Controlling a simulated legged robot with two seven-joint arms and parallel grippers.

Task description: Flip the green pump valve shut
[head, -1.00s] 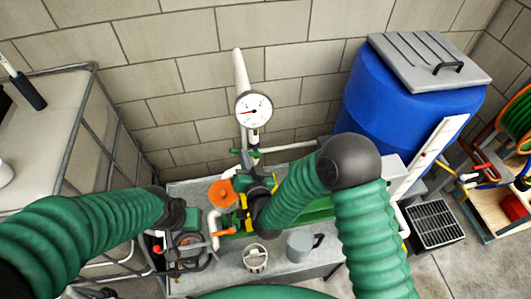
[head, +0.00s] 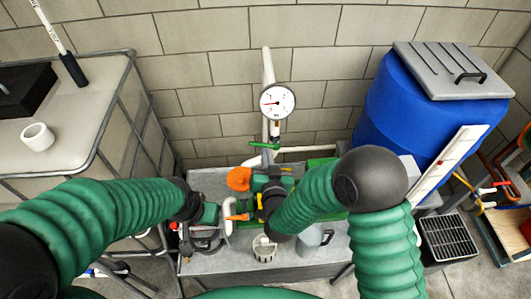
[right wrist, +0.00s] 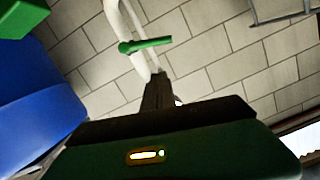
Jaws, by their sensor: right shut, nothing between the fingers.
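The green pump valve handle (head: 264,145) sits on the white pipe (head: 268,70) below the round gauge, near the block wall. In the right wrist view, the handle (right wrist: 145,45) lies across the pipe. My right gripper (head: 273,166) is just below the handle, partly hidden behind its own wrist. In the right wrist view its dark fingers (right wrist: 158,90) are shut and empty, with a visible gap between the tips and the handle. My left gripper (head: 209,213) is low over the left of the grey bench; its fingers are not clear.
The gauge (head: 277,100) is above the handle. An orange round part (head: 239,178) and an orange handle (head: 237,215) are beside my right gripper. A blue barrel (head: 420,120) stands right; a caged tank (head: 75,110) stands left.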

